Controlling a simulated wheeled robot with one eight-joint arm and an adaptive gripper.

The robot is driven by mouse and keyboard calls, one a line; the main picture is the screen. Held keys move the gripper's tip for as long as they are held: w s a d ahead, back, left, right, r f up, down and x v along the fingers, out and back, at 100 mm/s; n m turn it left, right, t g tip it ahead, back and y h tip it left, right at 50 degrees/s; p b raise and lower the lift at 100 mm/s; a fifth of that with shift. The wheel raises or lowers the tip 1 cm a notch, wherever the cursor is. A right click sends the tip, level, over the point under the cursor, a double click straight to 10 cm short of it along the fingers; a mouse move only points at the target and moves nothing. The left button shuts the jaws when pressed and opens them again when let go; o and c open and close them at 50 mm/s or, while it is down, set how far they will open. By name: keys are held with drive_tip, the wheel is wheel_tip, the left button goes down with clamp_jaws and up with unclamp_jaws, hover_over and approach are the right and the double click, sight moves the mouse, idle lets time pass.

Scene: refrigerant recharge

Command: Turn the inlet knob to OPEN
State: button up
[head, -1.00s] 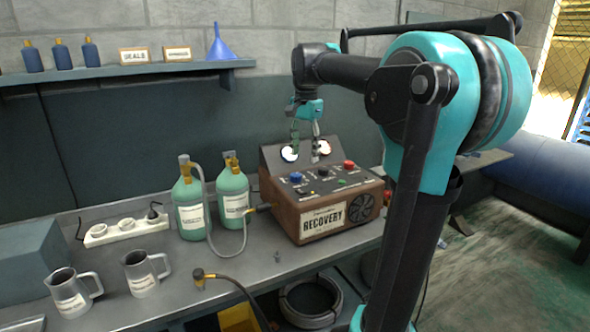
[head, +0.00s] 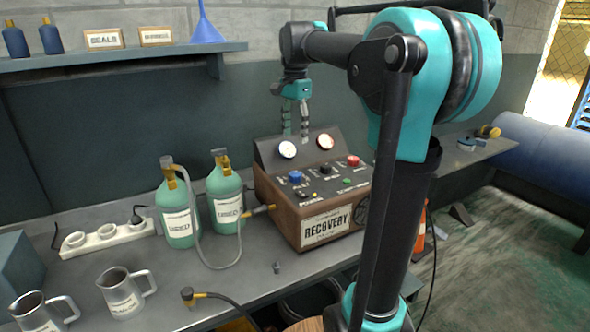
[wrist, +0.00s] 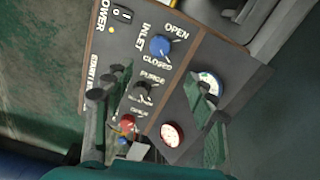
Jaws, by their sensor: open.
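The inlet knob is blue (wrist: 160,46) and sits on the dark top panel of the recovery machine, between the OPEN and CLOSED labels. Its pale pointer seems to lie toward CLOSED, but is too small to be sure. In the head view the blue knob (head: 295,177) is at the panel's left. My gripper (head: 296,134) is open and empty, pointing down above the gauges at the back of the machine, clear of the knob. In the wrist view my fingers (wrist: 153,95) are spread on either side of the purge knob area; the inlet knob lies beyond them.
The black purge knob (wrist: 142,92) and a red knob (head: 353,161) share the panel. Two round gauges (head: 287,149) stand behind. Two green cylinders (head: 176,212) with a hose are left of the machine. A shelf (head: 120,60) runs above; metal jugs (head: 125,292) stand front left.

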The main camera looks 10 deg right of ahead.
sight(295, 173)
wheel_tip(295, 173, down, 13)
drive_tip(key=shift+r, duration=0.1)
idle(0.3)
drive_tip(key=c, duration=1.2)
